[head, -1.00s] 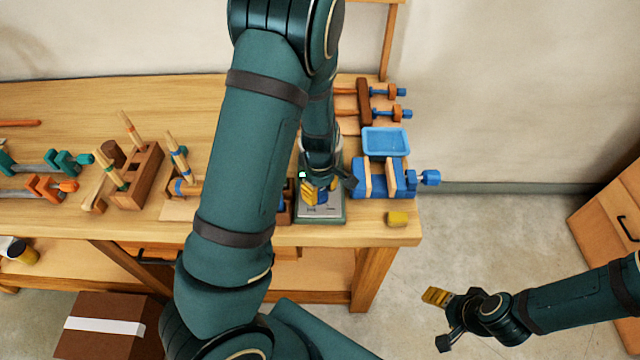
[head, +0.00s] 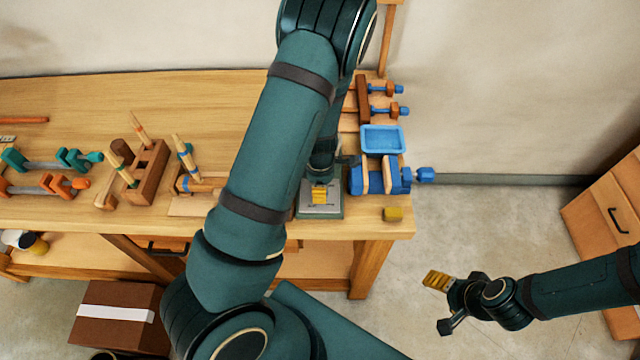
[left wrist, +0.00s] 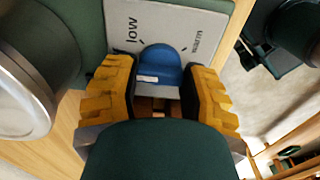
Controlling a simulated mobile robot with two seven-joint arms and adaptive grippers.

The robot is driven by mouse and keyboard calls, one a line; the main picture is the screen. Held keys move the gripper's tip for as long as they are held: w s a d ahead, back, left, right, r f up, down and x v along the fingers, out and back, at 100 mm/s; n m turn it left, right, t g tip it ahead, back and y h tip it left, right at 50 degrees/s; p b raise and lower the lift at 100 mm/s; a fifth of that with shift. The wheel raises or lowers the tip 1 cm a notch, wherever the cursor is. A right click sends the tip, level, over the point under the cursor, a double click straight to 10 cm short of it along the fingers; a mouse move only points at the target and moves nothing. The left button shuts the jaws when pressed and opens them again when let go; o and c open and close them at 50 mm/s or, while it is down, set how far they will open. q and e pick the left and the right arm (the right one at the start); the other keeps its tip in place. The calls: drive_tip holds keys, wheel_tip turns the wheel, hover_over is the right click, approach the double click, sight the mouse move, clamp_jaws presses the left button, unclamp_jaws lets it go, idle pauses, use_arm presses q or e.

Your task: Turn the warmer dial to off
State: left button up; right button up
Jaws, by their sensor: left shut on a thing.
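The warmer (head: 333,211) is a green box with a light grey plate at the front right of the workbench. In the left wrist view its plate (left wrist: 195,18) carries the words "low" and "warm". The blue dial (left wrist: 162,62) has a white mark pointing toward the lower left of that view. My left gripper (head: 320,194) is down at the plate, its yellow fingers shut on either side of the dial. In the head view the gripper hides the dial. My right gripper (head: 440,303) is open and empty, out over the floor to the right of the bench.
A blue vise (head: 400,180) stands close to the warmer's right, with a blue tray (head: 382,139) behind it. A small yellow block (head: 393,214) lies at the bench corner. Wooden tool holders (head: 150,172) stand left of my arm. A cabinet (head: 605,205) stands far right.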

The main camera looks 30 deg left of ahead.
use_arm(q)
drive_tip(key=shift+s+n, duration=0.1)
drive_tip(key=shift+n, duration=0.2)
drive_tip(key=o, duration=1.2)
drive_tip(key=shift+r, duration=0.55)
wheel_tip(320, 180, up, 11)
drive_tip(key=shift+f, duration=0.1)
